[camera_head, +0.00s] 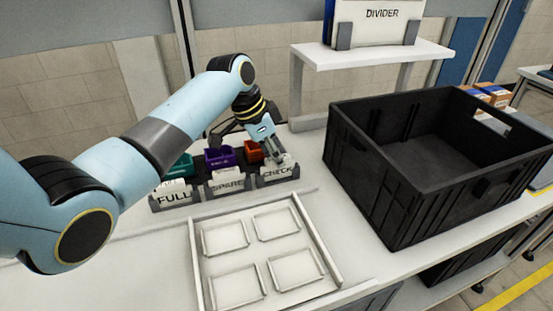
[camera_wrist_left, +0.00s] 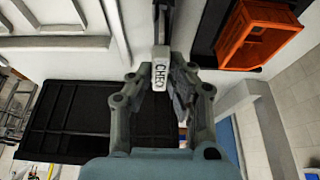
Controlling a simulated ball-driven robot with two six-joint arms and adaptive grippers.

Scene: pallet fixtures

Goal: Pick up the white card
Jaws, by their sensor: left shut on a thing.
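A white card (camera_head: 278,173) with CHECK lettering stands in the rightmost of three small dark holders in the head view. It also shows in the left wrist view (camera_wrist_left: 160,76), between the fingers, with part of its lettering visible. My left gripper (camera_head: 276,158) reaches down to this holder from behind and is shut on the card, at the holder. The fingers hide part of the card, so I cannot tell how far it sits in its slot. My right gripper is not in view.
Cards marked FULL (camera_head: 174,197) and SPARE (camera_head: 229,185) stand to the left. Teal, purple (camera_head: 220,158) and orange bins (camera_wrist_left: 258,35) are close behind. A white pallet tray (camera_head: 197,262) lies in front; a large black crate (camera_head: 375,185) stands right. A raised shelf (camera_head: 370,53) holds DIVIDER.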

